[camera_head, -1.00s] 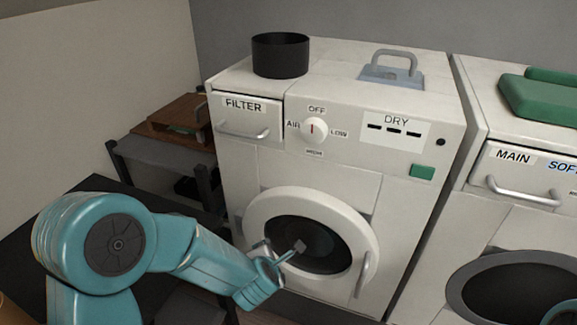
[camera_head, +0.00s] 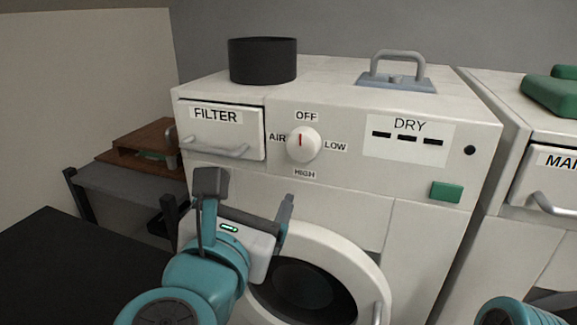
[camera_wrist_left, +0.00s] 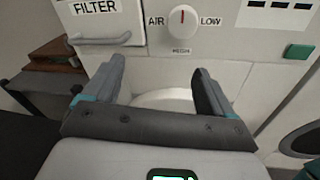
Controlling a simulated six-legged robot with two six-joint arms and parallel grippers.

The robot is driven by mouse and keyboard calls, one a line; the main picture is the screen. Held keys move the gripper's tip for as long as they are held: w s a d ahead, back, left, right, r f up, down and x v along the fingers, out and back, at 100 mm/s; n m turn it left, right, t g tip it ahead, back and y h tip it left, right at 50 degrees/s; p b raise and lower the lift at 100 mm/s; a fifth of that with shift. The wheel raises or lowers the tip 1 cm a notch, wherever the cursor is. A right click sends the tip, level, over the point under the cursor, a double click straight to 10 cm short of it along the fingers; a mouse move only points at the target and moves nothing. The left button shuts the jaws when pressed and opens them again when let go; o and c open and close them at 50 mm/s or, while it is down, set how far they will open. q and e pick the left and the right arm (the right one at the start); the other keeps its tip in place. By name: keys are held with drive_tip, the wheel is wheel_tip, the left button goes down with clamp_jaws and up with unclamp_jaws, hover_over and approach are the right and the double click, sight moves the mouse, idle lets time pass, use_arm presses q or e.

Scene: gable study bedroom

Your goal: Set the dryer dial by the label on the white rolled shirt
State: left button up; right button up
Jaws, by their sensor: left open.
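The dryer dial (camera_head: 303,145) is a white round knob with a red mark that points up to OFF. AIR is printed at its left, LOW at its right and HIGH below. The dial also shows at the top of the left wrist view (camera_wrist_left: 183,19). My left gripper (camera_head: 248,190) is open and empty, in front of the dryer (camera_head: 345,205), below and to the left of the dial and apart from it. A bit of my right arm shows at the lower right, its gripper out of view. No white rolled shirt is in view.
The filter drawer (camera_head: 222,130) with its bar handle is left of the dial. A green button (camera_head: 445,191) is at the right, the round door (camera_head: 345,255) below. A black bin (camera_head: 262,60) and a grey handled plate (camera_head: 397,82) stand on top. A second machine (camera_head: 545,165) is at the right.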

use_arm(q)
drive_tip(key=s+d+h+b, duration=0.1)
drive_tip(key=s+d, duration=0.1)
drive_tip(key=s, duration=0.1)
approach(301, 148)
drive_tip(key=shift+m+t+h, duration=0.3)
drive_tip(key=shift+m, duration=0.1)
drive_tip(key=x, duration=0.8)
drive_tip(key=shift+w+f, duration=0.25)
drive_tip(key=shift+f, duration=0.05)
use_arm(e)
drive_tip(key=shift+s+f, duration=0.2)
drive_tip(key=shift+f, duration=0.95)
use_arm(q)
drive_tip(key=shift+a, duration=0.1)
drive_tip(key=c, duration=1.1)
